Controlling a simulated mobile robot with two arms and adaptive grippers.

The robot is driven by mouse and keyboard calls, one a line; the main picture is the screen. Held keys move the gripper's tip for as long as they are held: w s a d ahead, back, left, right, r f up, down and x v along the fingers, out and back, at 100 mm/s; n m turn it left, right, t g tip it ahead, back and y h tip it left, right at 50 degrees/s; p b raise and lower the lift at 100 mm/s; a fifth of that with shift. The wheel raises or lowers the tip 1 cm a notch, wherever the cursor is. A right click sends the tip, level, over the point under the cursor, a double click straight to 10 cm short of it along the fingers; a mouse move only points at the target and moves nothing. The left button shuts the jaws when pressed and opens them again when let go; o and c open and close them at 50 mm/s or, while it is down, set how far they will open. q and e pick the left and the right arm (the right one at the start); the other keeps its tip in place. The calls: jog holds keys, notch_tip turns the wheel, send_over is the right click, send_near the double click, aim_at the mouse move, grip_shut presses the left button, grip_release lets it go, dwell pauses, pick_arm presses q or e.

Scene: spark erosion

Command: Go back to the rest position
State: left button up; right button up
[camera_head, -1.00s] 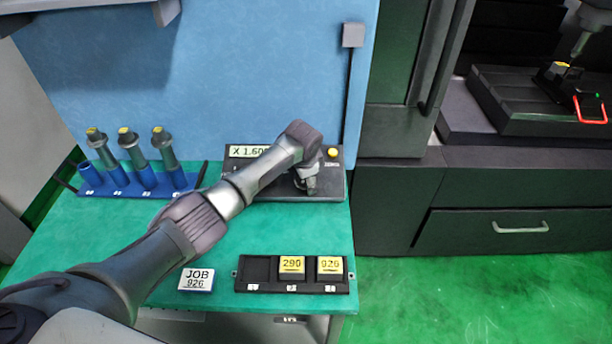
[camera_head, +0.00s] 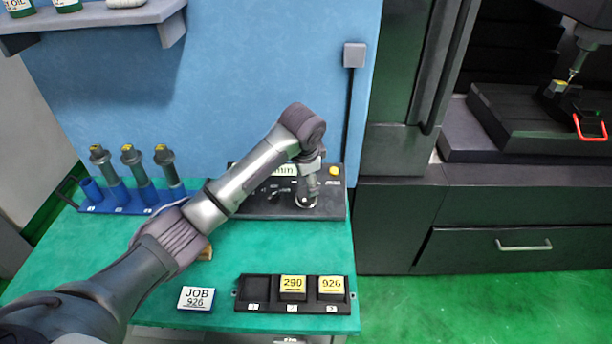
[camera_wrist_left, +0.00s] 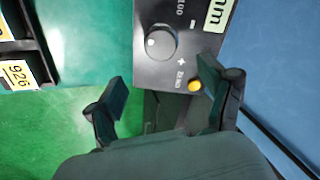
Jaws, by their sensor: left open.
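My left arm reaches in from the lower left in the head view. Its gripper (camera_head: 308,190) hangs over the right part of the black control box (camera_head: 240,208), and the arm covers most of the box's display. In the left wrist view the gripper (camera_wrist_left: 162,100) has its two fingers wide apart with nothing between them. The box's knob (camera_wrist_left: 160,42) and yellow ZERO button (camera_wrist_left: 194,85) show beyond the fingers. My right gripper is in neither view.
A blue rack (camera_head: 118,203) with several tool holders stands left. A black tray (camera_head: 262,307) with 290 and 926 blocks and a JOB 926 card (camera_head: 196,298) lie in front. A shelf (camera_head: 95,20) hangs above; a dark machine (camera_head: 500,195) stands right.

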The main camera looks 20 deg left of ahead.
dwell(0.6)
